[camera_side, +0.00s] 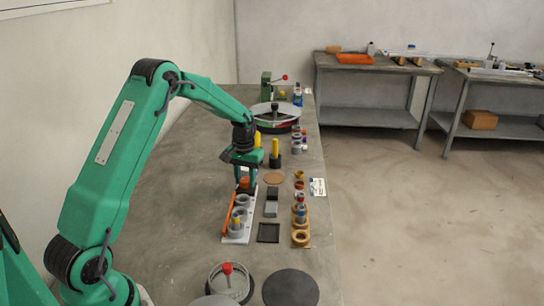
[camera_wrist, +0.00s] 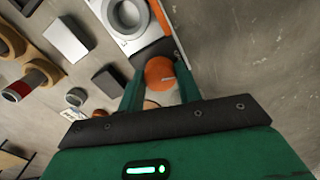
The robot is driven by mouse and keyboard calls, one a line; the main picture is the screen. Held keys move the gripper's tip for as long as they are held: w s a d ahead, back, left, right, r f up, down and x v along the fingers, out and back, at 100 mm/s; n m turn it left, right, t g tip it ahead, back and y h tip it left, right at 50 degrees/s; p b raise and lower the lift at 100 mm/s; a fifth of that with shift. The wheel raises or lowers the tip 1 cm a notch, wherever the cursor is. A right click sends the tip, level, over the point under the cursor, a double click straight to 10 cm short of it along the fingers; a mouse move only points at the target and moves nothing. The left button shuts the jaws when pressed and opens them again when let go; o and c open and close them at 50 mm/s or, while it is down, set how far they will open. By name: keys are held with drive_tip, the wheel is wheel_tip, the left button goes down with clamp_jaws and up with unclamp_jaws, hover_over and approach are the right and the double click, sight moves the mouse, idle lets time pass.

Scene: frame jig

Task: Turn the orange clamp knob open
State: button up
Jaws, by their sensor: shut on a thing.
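The orange clamp knob (camera_wrist: 160,72) is a round knob with a pale line on its top. In the wrist view it sits between the two fingers of my gripper (camera_wrist: 161,80), which is shut on it. In the side view the knob (camera_side: 244,182) shows small below my gripper (camera_side: 244,174), at the far end of the white jig plate (camera_side: 232,238). The jig plate also shows in the wrist view (camera_wrist: 147,50), with a grey ring on it. A long orange bar (camera_side: 229,212) lies along the jig's left side. The fingers partly hide the knob in the side view.
Right of the jig lie dark and grey blocks (camera_side: 270,209) and a flat dark tray (camera_side: 268,233). A wooden holder (camera_side: 300,238) with rings stands farther right. A yellow peg (camera_side: 275,148) stands beyond my gripper. The table left of the jig is clear.

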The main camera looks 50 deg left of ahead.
sight(245, 179)
drive_tip(key=shift+r+n, duration=0.1)
drive_tip(key=shift+n, duration=1.5)
drive_tip(key=o, duration=1)
drive_tip(key=shift+r, duration=3.9)
